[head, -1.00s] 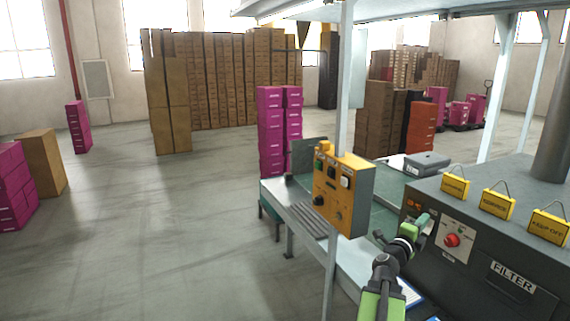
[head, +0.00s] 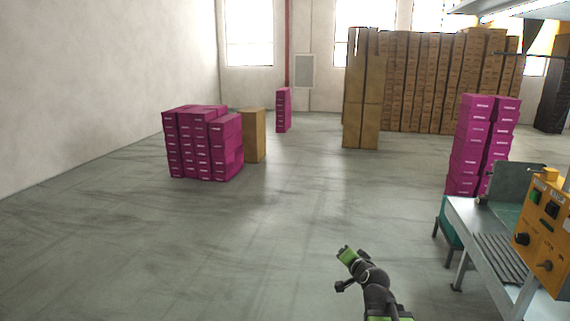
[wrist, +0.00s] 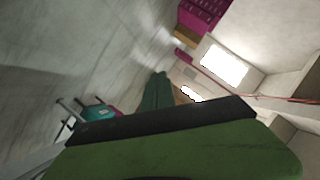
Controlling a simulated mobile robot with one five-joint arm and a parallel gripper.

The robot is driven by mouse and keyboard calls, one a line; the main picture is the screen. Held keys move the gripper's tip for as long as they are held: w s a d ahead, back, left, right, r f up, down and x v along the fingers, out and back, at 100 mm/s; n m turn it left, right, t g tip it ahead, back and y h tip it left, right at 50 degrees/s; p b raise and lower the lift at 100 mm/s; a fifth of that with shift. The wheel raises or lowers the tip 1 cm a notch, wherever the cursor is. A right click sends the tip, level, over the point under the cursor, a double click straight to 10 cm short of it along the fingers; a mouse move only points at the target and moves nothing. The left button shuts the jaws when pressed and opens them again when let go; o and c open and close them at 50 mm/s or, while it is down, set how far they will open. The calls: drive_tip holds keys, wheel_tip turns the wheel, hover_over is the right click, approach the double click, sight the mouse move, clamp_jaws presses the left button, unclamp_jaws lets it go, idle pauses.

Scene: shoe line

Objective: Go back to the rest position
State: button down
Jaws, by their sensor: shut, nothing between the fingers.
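My gripper (head: 346,254) shows at the bottom centre of the head view, with green fingertips at the end of my dark arm. It is shut and empty, held out over open grey floor and apart from everything around it. In the wrist view its green and black fingers (wrist: 170,140) fill the lower part of the picture.
The metal workbench (head: 468,215) with a yellow control box (head: 541,225) stands at the right. Stacked magenta boxes (head: 203,145) stand at the left, others (head: 480,145) behind the bench. Tall cardboard stacks (head: 430,80) line the back. The middle floor is clear.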

drive_tip(key=s+a+f+n+g+y, duration=0.2)
drive_tip(key=s+a+f+n+g, duration=0.35)
drive_tip(key=a+f, duration=0.45)
drive_tip(key=s+d+f+n+g+h, duration=0.1)
drive_tip(key=s+g, duration=0.1)
drive_tip(key=s, duration=0.3)
drive_tip(key=s+d+f+g+h, duration=0.1)
drive_tip(key=s+d+f+g, duration=0.1)
drive_tip(key=s, duration=0.4)
drive_tip(key=s+d+f+n+g+h, duration=0.1)
drive_tip(key=s+f+g, duration=0.1)
drive_tip(key=s+g, duration=0.2)
drive_tip(key=shift+s+d+f+n, duration=0.25)
drive_tip(key=shift+s+n, duration=0.1)
drive_tip(key=shift+s, duration=0.5)
drive_tip(key=shift+d, duration=0.1)
